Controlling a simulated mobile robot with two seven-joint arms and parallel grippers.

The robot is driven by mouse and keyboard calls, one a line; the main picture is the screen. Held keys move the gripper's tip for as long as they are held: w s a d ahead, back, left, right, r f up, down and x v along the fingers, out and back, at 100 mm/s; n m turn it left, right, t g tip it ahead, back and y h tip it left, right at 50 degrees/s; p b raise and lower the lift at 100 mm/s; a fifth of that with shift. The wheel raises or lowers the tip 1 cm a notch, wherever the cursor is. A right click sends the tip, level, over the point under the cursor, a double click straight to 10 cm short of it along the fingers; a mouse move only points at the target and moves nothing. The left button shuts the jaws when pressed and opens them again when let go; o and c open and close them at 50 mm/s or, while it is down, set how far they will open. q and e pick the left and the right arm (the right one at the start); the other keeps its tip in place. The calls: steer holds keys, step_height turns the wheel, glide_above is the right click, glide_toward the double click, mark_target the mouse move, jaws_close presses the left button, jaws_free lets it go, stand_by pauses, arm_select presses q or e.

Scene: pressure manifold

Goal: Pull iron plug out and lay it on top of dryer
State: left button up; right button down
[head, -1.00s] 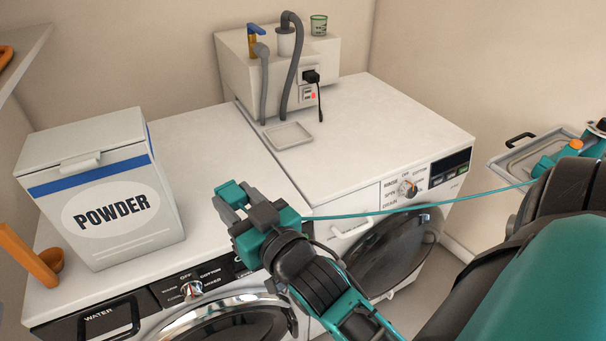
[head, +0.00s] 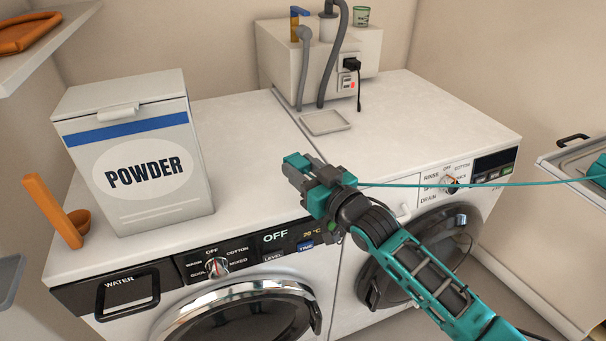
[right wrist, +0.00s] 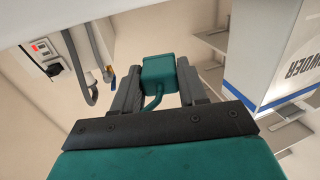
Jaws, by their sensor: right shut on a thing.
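My right gripper (head: 304,173) is shut on the teal iron plug (head: 296,160) and holds it over the front right part of the dryer's white top (head: 240,135). Whether the plug touches the top is not clear. In the right wrist view the plug (right wrist: 157,72) sits between the two grey fingers, with its teal cord bending back. The cord (head: 480,186) runs right to a partly visible teal iron (head: 597,168) on a tray. The dryer is the left machine, with a water drawer and an OFF display. My left gripper is out of view.
A powder box (head: 140,165) and an orange scoop (head: 62,215) stand on the dryer's left. The washer (head: 430,115) is at the right, with a shallow dish (head: 325,123) at the back. The box behind (head: 285,70) has a black plug (head: 351,64) in its socket.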

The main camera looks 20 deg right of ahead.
step_height(320, 180, down, 2)
steer(key=shift+f+b, duration=0.1)
steer(key=shift+b, duration=0.9)
steer(key=shift+f+b, duration=0.95)
steer(key=shift+b, duration=0.1)
steer(key=shift+f, duration=0.15)
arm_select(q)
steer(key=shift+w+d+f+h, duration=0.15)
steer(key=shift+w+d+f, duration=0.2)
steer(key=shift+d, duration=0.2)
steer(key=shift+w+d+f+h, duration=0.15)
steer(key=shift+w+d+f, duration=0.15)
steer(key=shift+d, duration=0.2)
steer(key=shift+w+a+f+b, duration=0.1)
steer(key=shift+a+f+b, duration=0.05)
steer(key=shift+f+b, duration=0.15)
arm_select(e)
steer(key=shift+f, duration=0.3)
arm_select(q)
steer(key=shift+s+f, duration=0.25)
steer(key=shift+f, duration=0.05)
arm_select(e)
steer(key=shift+s+f, duration=0.1)
steer(key=shift+f, duration=0.35)
